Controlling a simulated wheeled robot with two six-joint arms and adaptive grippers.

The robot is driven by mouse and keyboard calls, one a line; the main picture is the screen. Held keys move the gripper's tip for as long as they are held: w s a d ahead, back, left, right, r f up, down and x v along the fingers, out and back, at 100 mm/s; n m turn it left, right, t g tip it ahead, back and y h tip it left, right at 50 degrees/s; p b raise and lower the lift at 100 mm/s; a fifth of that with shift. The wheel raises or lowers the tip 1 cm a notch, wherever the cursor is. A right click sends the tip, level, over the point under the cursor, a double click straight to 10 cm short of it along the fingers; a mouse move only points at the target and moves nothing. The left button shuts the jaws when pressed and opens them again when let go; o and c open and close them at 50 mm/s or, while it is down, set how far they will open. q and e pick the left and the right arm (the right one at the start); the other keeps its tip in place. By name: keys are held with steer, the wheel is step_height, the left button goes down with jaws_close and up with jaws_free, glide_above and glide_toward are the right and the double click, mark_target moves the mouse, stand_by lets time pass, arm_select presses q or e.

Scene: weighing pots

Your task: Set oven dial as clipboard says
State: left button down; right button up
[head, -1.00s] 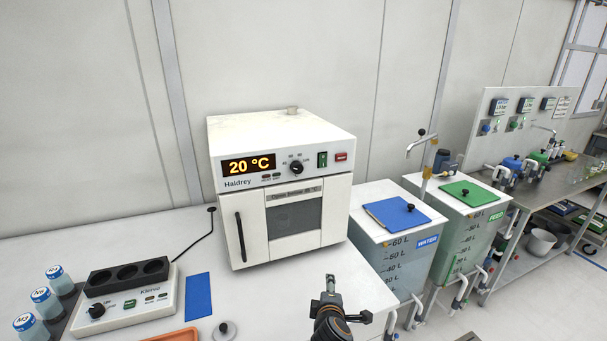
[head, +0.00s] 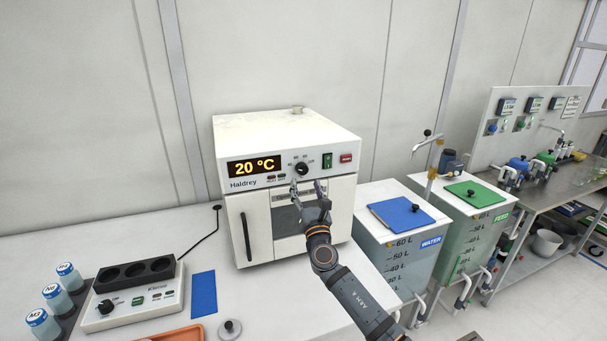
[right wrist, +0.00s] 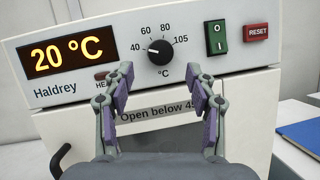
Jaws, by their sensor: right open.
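The white oven (head: 235,205) stands on the bench and its orange display (head: 254,168) reads 20 °C. Its black dial (head: 302,169) shows larger in the right wrist view (right wrist: 160,53), with marks 40, 60, 80 and 105 around it. The dial's white pointer faces left, toward 40. My right gripper (head: 308,189) is in front of the oven, just below the dial. In the right wrist view the gripper (right wrist: 161,88) is open and empty, its fingers below and either side of the dial, apart from it. The clipboard and my left gripper are not in view.
A green switch (right wrist: 217,37) and red RESET button (right wrist: 255,32) sit right of the dial. The oven door has a black handle (head: 246,237). A hotplate-like unit (head: 130,308) and several capped bottles stand left; water and feed tanks stand right.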

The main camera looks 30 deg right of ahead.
mark_target(303, 173)
steer(key=x, duration=0.4)
steer(key=shift+w+d+r, duration=0.1)
steer(key=shift+w+d, duration=0.05)
steer(key=shift+w, duration=0.15)
steer(key=c, duration=1.2)
